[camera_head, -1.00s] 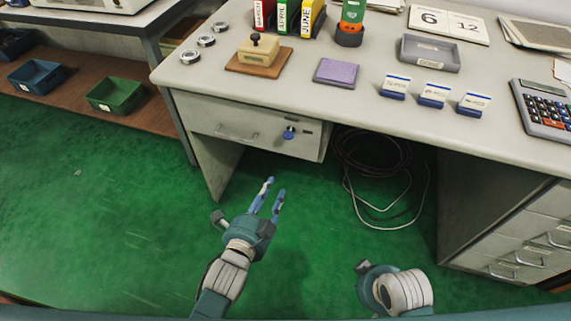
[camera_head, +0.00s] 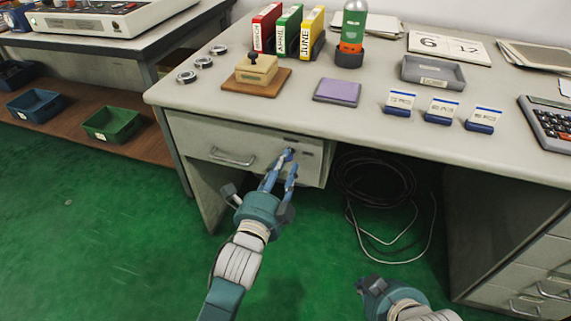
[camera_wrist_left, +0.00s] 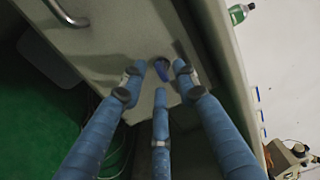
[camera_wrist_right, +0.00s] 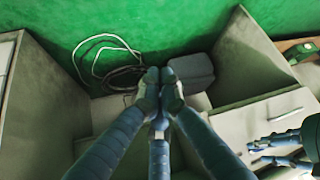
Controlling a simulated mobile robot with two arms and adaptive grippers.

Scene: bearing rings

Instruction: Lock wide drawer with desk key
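The wide drawer (camera_head: 205,135) is closed under the desk top, with a pull handle (camera_head: 232,158) at its left part. The blue desk key (camera_head: 289,154) sticks out of the lock at the drawer's right part. In the left wrist view the key (camera_wrist_left: 162,70) shows between my fingertips. My left gripper (camera_head: 282,168) is open at the drawer front, its fingers around the key; I cannot tell whether they touch it. My right gripper (camera_wrist_right: 160,78) has its fingertips together with nothing seen between them, low in front of the desk. In the head view its fingers are hidden.
Coiled cables (camera_head: 372,182) lie in the knee space. A drawer stack (camera_head: 525,270) stands at the right. The desk top (camera_head: 290,110) above holds a stamp (camera_head: 256,70), a purple pad (camera_head: 338,90) and several small labelled blocks. The green floor in front is clear.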

